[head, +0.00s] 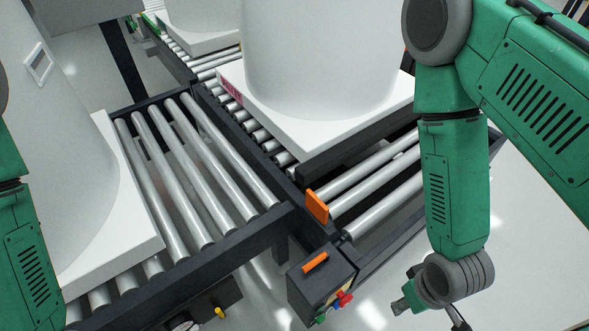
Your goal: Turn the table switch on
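A dark control box (322,280) is fixed at the corner of the roller table. It has an orange piece (315,262) on top and small red (345,299) and green (320,320) controls on its right-hand face. Which of these is the table switch I cannot tell. My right gripper (430,312) is at the bottom, to the right of the box and apart from it. Its fingers look spread, with nothing seen between them; its lower part is cut off by the frame edge. My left arm shows at the left edge, but its gripper is out of view.
A large white tank on a square base (318,135) stands on the rollers behind the box. Another white tank (65,150) stands on the left rollers (190,170). An upright orange plate (317,206) is at the table corner. Open floor (535,240) lies at the right.

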